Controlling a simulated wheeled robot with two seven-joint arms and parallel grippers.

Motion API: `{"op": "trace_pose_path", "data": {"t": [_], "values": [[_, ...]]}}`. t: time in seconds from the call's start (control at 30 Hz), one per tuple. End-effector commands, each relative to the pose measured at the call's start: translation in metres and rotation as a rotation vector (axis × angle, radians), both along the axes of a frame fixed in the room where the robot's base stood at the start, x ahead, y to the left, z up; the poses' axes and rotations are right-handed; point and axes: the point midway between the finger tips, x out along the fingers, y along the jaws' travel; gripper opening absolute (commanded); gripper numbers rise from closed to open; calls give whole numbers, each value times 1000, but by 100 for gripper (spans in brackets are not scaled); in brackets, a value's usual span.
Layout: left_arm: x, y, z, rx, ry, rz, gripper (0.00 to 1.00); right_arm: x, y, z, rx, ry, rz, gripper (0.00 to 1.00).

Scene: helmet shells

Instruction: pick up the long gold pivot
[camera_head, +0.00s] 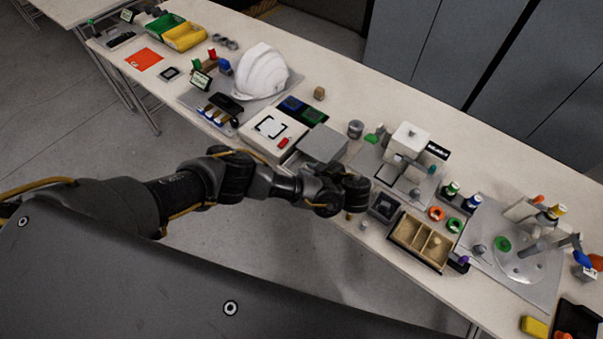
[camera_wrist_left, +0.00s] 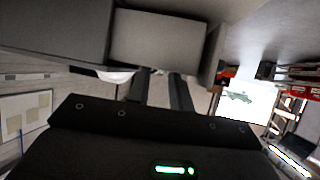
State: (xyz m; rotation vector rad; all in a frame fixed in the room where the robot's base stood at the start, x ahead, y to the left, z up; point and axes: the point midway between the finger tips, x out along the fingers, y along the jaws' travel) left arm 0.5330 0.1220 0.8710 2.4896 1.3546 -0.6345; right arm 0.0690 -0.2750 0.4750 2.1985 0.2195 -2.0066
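A small gold-brown upright piece (camera_head: 349,216), which may be the long gold pivot, stands near the table's front edge, just below my left gripper (camera_head: 343,193) in the head view. It is too small to be sure of its shape or length. The fingertips are hidden in the head view. In the left wrist view the two dark fingers (camera_wrist_left: 160,88) stand apart with a narrow gap and nothing visible between them. The pivot cannot be made out in that view. My right gripper is not in view.
A grey box (camera_head: 322,144) stands just behind the gripper. A tan divided tray (camera_head: 421,242), a dark square holder (camera_head: 384,207) and a small silver piece (camera_head: 364,225) are to its right. A white helmet shell (camera_head: 262,72) stands further left. The table is crowded here.

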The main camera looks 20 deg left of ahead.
Motion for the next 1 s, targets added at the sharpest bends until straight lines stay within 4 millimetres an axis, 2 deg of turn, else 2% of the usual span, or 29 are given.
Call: {"op": "trace_pose_path", "data": {"t": [0.13, 0.37, 0.53, 0.83, 1.0], "values": [[9, 15, -8, 1, 1, 3, 21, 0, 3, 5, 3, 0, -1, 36], [10, 16, -11, -1, 1, -1, 21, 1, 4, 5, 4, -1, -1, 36], [10, 16, -11, -1, 1, -1, 0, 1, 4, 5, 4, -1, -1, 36], [10, 16, -10, 0, 1, 0, 0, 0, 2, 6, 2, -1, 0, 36], [10, 15, -2, 0, 1, -3, 0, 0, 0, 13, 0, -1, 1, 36]]}}
